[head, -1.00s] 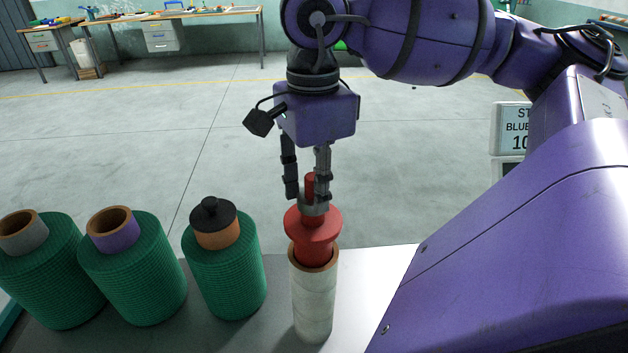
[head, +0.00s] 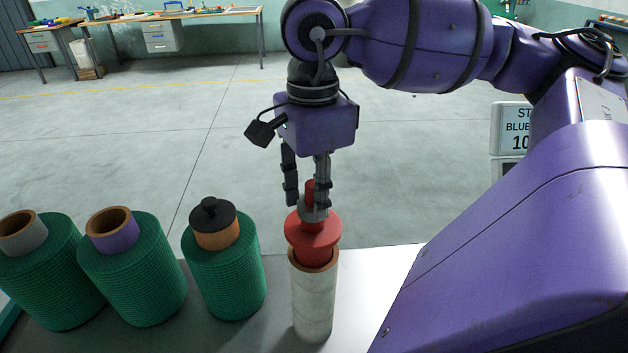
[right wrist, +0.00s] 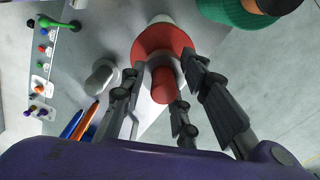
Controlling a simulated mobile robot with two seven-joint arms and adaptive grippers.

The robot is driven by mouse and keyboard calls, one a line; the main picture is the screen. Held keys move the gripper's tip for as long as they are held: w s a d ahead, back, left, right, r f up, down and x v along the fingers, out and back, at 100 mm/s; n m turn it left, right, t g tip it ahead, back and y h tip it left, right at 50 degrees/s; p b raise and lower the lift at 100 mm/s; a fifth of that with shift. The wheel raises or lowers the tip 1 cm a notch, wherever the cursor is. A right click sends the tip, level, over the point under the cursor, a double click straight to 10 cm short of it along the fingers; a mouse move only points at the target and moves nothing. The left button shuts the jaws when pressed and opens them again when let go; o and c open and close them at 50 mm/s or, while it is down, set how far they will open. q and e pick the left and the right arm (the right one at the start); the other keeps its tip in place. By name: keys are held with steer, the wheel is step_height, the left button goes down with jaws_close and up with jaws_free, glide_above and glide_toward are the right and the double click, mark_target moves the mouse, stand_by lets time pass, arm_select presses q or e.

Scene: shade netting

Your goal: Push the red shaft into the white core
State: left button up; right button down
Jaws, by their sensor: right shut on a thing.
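The white core (head: 314,302) stands upright on the table, with a brown rim at its open top. The red shaft (head: 313,229) is upright above it, its lower part inside the mouth of the core and its wide flange just above the rim. My right gripper (head: 307,199) is shut on the shaft's upper end, around a grey collar. In the right wrist view the shaft (right wrist: 164,84) stands between the fingers (right wrist: 168,90), and a bit of the white core shows beyond the flange. My left gripper is not in view.
Several green net rolls stand left of the core; the nearest (head: 226,280) has a black cap (head: 210,214). The table (head: 352,275) is bare right of the core. A sign (head: 511,127) stands at right. Workbenches (head: 170,18) are far back.

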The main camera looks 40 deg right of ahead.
mark_target(314, 222)
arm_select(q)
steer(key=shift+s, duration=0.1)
arm_select(e)
steer(key=shift+f, duration=0.2)
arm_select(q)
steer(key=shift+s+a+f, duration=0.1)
arm_select(e)
steer(key=shift+f, duration=0.35)
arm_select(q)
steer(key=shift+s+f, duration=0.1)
arm_select(e)
steer(key=shift+f, duration=0.25)
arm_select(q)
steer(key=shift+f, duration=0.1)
arm_select(e)
steer(key=shift+f, duration=1)
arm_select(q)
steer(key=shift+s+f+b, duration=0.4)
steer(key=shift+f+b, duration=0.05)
arm_select(e)
steer(key=shift+f, duration=1.15)
steer(key=c, duration=1.3)
jaws_free()
steer(key=shift+o, duration=0.2)
